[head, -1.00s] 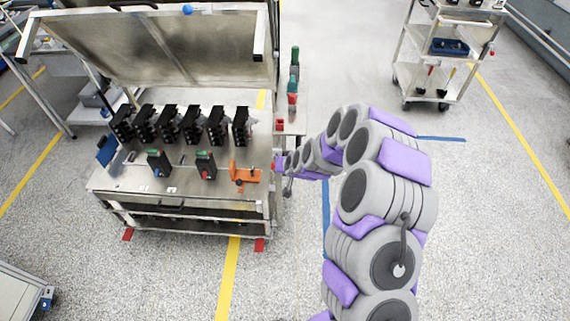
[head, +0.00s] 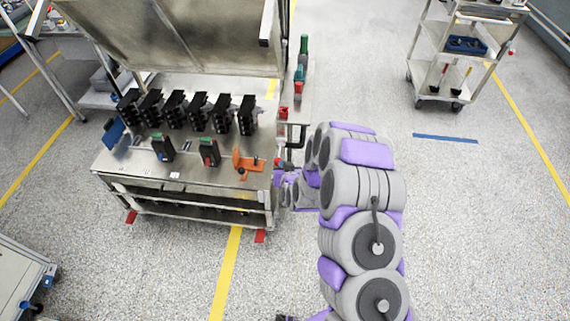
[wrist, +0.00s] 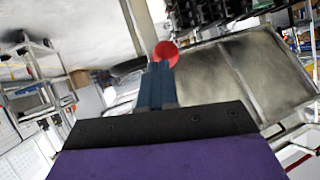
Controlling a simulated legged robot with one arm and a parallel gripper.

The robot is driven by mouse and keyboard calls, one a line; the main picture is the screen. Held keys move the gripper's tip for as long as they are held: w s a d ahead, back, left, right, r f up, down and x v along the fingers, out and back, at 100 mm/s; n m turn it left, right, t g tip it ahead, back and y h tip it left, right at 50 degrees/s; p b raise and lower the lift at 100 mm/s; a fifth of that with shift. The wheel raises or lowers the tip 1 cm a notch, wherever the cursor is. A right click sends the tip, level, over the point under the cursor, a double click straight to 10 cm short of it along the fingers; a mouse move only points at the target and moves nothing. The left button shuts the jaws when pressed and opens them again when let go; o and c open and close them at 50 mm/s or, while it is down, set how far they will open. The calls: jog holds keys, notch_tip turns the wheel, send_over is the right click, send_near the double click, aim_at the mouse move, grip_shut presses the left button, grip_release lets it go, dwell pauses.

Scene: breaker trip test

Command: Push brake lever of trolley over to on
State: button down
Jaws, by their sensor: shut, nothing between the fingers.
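The steel trolley (head: 215,178) stands left of my arm, with its lid raised. A red ball knob, apparently the end of its brake lever, shows just past my fingertips in the wrist view (wrist: 166,53). In the head view a small red knob (head: 278,162) shows at the trolley's right edge. The lever's shaft is hidden or too small to make out. My gripper (wrist: 157,72) is shut and empty, its blue fingers together. Its tips overlap the knob's lower left in the picture; I cannot tell whether they touch it. In the head view my gripper (head: 283,174) is beside the trolley's right side.
Several black breakers (head: 198,110) stand in a row on the trolley top. Two smaller units and an orange clamp (head: 246,161) sit nearer its front edge. A black handle (head: 298,128) juts out at the right side. The floor right of my arm is clear up to another cart (head: 449,75).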

jog(key=shift+w+d+f, duration=0.1)
jog(key=shift+d+f, duration=0.4)
jog(key=shift+f, duration=0.2)
jog(key=shift+a, duration=0.25)
jog(key=shift+r, duration=0.15)
jog(key=shift+r+p, duration=0.4)
jog(key=shift+r, duration=0.25)
